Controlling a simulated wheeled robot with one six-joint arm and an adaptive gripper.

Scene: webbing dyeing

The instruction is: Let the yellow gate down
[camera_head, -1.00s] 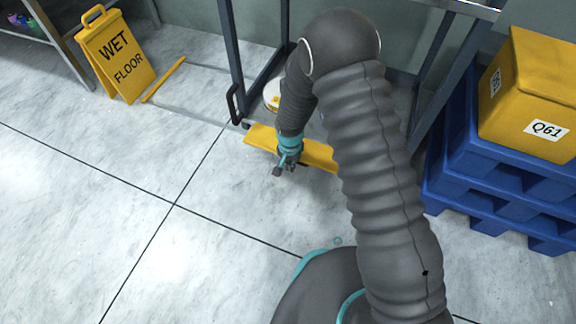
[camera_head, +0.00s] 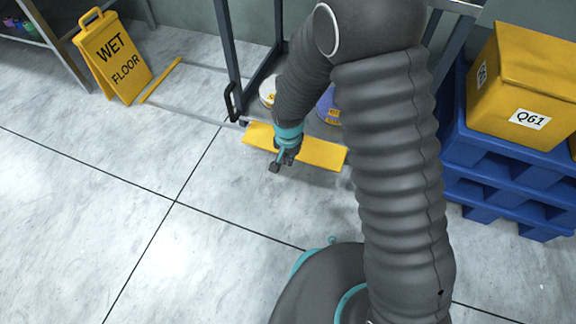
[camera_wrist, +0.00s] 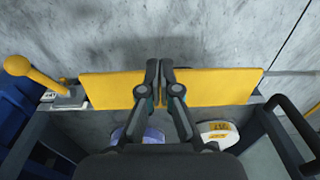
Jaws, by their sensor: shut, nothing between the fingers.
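The yellow gate (camera_head: 322,153) is a flat panel across the low front of a dark metal frame. In the wrist view, the gate (camera_wrist: 215,86) spans both sides of my fingers, which hide its middle. My gripper (camera_head: 282,163) is shut and empty at the gate's left part in the head view. In the wrist view, my gripper (camera_wrist: 161,72) has its fingertips over the gate; I cannot tell whether they touch it. A yellow-knobbed lever (camera_wrist: 30,75) stands beside one end of the gate.
Behind the gate are a white tub (camera_head: 268,92) and a blue tub (camera_head: 328,106). A black handle (camera_head: 232,102) is on the frame's left post. Blue pallets (camera_head: 480,165) with a yellow crate (camera_head: 515,85) stand right; a wet floor sign (camera_head: 115,58) stands left. The front floor is clear.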

